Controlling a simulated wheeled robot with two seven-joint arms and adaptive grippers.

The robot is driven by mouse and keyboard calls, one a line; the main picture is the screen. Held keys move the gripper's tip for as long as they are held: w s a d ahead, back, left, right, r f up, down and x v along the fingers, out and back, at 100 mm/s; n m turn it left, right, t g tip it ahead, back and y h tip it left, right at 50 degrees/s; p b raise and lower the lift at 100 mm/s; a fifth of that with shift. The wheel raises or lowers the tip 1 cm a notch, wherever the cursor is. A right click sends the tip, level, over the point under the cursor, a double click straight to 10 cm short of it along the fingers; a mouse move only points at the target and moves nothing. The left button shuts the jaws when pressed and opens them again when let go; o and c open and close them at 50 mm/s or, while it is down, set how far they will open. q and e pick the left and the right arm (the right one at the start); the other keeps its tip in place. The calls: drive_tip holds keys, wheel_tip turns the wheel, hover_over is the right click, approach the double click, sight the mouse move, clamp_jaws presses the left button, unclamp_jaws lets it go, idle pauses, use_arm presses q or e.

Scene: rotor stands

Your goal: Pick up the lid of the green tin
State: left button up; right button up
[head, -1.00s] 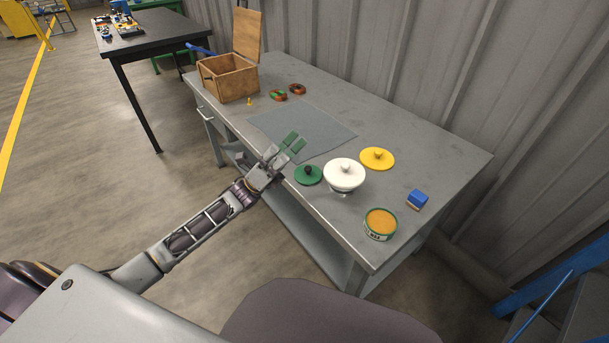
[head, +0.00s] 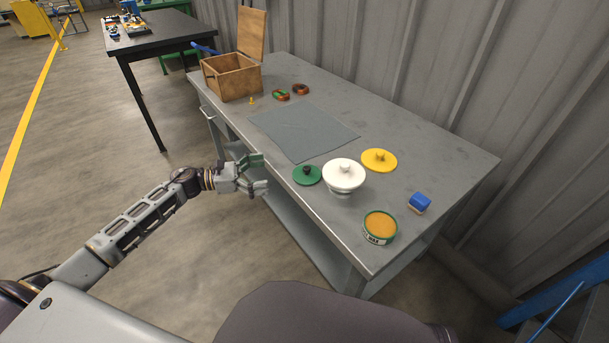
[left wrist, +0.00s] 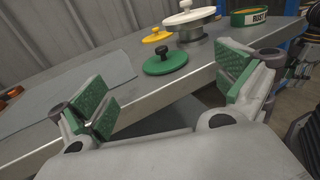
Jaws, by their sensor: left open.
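The green lid (head: 307,175) with a black knob lies flat on the grey bench near its front edge. It also shows in the left wrist view (left wrist: 166,64), ahead of and between my fingers. The green tin (head: 380,228) stands open near the bench's front right corner, with orange-yellow contents; its label side shows in the left wrist view (left wrist: 264,18). My left gripper (head: 259,174) is open and empty, just off the front edge and left of the green lid, apart from it. My right gripper is not in view.
A blue block (head: 419,202) is farther right. A grey mat (head: 304,132) and an open wooden box (head: 232,79) are to the left. The bench edge lies beside my gripper.

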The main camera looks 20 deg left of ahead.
sight(292, 177)
use_arm(q)
drive_tip(key=shift+a+f, duration=0.15)
drive_tip(key=shift+a, duration=0.1)
drive_tip(key=shift+w+d, duration=0.1)
drive_tip(key=shift+d, duration=0.05)
drive_tip(key=shift+x, duration=3.9)
drive_tip(key=shift+w+d, duration=0.15)
drive_tip(key=shift+d, duration=0.1)
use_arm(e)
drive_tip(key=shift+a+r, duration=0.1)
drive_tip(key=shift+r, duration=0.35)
use_arm(q)
drive_tip(key=shift+d+b, duration=0.15)
drive_tip(key=shift+b, duration=0.15)
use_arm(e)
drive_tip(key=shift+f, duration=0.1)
